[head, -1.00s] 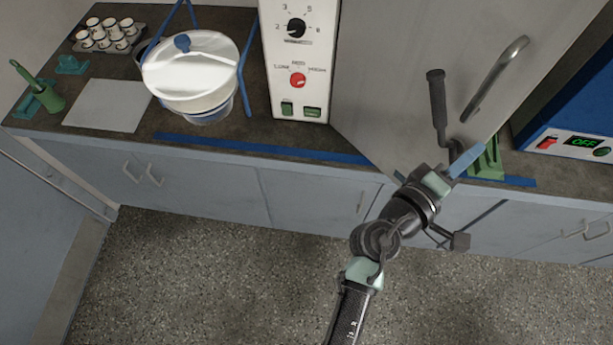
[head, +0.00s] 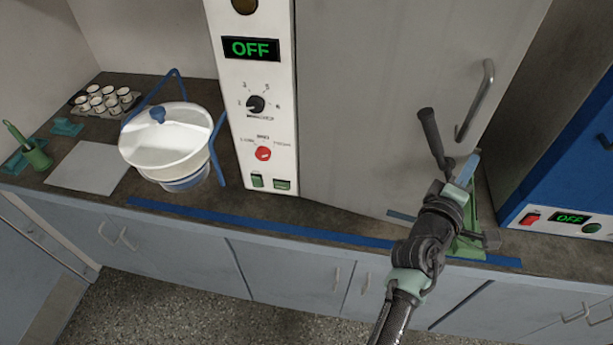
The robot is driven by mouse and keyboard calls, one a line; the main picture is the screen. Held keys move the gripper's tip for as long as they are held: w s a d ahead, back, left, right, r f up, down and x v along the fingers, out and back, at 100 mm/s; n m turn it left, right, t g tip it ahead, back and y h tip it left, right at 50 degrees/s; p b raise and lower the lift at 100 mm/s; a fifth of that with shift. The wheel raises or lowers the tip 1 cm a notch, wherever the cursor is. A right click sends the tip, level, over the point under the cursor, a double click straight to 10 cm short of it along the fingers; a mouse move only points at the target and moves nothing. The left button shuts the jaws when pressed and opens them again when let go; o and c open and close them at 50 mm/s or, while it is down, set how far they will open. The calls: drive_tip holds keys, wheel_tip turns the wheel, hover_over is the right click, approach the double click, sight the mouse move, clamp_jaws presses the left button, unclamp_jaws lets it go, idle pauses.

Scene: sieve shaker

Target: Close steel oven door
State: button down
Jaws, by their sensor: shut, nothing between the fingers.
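The steel oven door (head: 395,90) is a large plain grey panel, right of the oven's white control panel (head: 262,110). A curved metal handle (head: 476,100) is on the door's right side. The door's lower right part is partly hidden by my arm. I cannot tell whether the door is flush with the oven. My gripper (head: 467,168) is shut and empty, in front of the door's lower right, below the handle. I cannot tell whether it touches the door.
A black-gripped lever (head: 432,138) and a green stand (head: 468,240) are close to my gripper. A blue device (head: 570,170) stands right. A white sieve vessel (head: 165,145) and a cup rack (head: 105,100) are left. Blue tape (head: 250,222) runs along the counter front.

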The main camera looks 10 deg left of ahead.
drive_tip(key=shift+w+d, duration=0.15)
drive_tip(key=shift+w, duration=0.8)
